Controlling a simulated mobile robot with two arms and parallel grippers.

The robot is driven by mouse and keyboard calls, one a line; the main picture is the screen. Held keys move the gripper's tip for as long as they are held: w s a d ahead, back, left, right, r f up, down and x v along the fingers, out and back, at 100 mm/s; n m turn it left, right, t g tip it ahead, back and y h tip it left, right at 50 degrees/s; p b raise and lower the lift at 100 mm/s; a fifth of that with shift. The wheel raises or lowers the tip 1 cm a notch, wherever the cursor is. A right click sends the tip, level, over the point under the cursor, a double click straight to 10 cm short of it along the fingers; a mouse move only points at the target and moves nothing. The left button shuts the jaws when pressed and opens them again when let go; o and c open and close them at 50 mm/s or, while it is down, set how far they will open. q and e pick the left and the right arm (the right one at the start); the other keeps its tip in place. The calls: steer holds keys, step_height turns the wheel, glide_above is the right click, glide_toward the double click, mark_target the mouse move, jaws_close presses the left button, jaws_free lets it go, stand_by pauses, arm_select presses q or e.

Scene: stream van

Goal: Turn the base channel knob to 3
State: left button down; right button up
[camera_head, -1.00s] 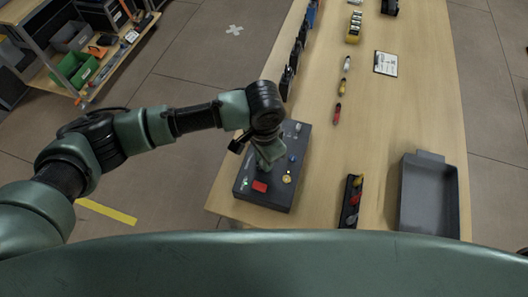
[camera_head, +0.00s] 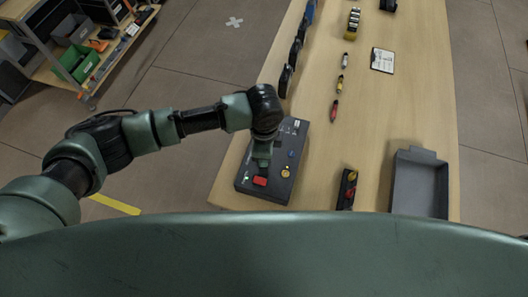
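The dark control box (camera_head: 262,191) lies on the near left part of the wooden table. Its top carries a red button (camera_head: 260,181), a yellow round control (camera_head: 285,173) and a small blue control (camera_head: 291,154). My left gripper (camera_head: 261,164) points down over the box top, just behind the red button. Its fingers are small and mostly hidden by the wrist, so whether they are open or shut is unclear. The knob's number markings are too small to read, and part of the panel is hidden under my gripper. My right gripper is not in view.
A grey tray (camera_head: 419,207) stands at the table's right edge. A dark holder (camera_head: 347,190) with red and yellow items stands between it and the box. Several coloured tools, a clipboard (camera_head: 382,60) and dark upright items lie farther back. A shelf (camera_head: 120,45) stands left.

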arm_select(q)
steer(key=shift+w+r, duration=0.1)
stand_by(0.4)
steer(key=c, duration=1.2)
jaws_free()
steer(key=shift+r+b, duration=0.75)
steer(key=shift+r, duration=3.15)
steer(key=shift+d, duration=0.1)
